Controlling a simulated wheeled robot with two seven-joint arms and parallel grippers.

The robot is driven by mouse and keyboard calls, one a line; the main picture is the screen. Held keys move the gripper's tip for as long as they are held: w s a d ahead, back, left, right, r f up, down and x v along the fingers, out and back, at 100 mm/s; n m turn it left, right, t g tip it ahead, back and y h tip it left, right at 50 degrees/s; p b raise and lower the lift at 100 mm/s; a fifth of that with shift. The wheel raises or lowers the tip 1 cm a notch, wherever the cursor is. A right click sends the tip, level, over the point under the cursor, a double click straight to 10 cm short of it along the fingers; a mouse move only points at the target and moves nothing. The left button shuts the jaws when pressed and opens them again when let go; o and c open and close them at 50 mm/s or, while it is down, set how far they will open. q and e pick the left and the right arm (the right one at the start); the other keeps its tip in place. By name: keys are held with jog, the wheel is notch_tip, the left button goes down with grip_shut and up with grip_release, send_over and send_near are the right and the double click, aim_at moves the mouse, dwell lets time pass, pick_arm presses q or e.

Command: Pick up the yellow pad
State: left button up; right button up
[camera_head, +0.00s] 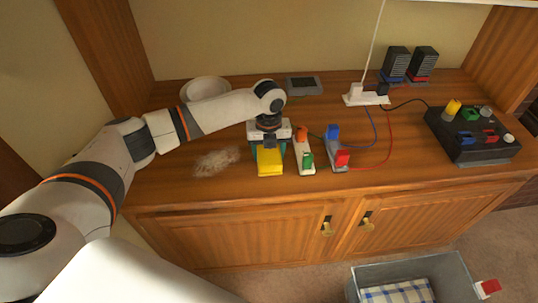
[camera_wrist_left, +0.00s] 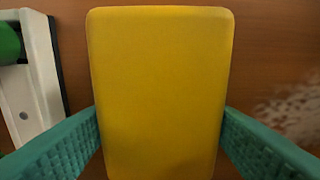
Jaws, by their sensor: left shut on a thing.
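The yellow pad (camera_head: 269,163) is a flat, rounded rectangular block near the front edge of the wooden cabinet top. In the left wrist view the yellow pad (camera_wrist_left: 160,85) fills the middle of the picture. My left gripper (camera_head: 268,148) comes down on the pad from behind, and its teal fingers (camera_wrist_left: 160,140) press against both sides of the pad. The gripper is shut on the pad. I cannot tell whether the pad touches the wood or is lifted. My right gripper is not in view.
A white block with orange and green parts (camera_head: 304,156) stands close to the right of the pad. Pale crumbs (camera_head: 215,161) lie to the left. A white bowl (camera_head: 207,88), wired blocks (camera_head: 337,155) and a black control box (camera_head: 472,138) share the top. A grey bin (camera_head: 450,272) stands on the floor.

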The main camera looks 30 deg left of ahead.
pick_arm(q)
jog(key=shift+r, duration=0.15)
notch_tip(320, 180, up, 10)
jog(key=shift+f, duration=0.1)
dwell(0.3)
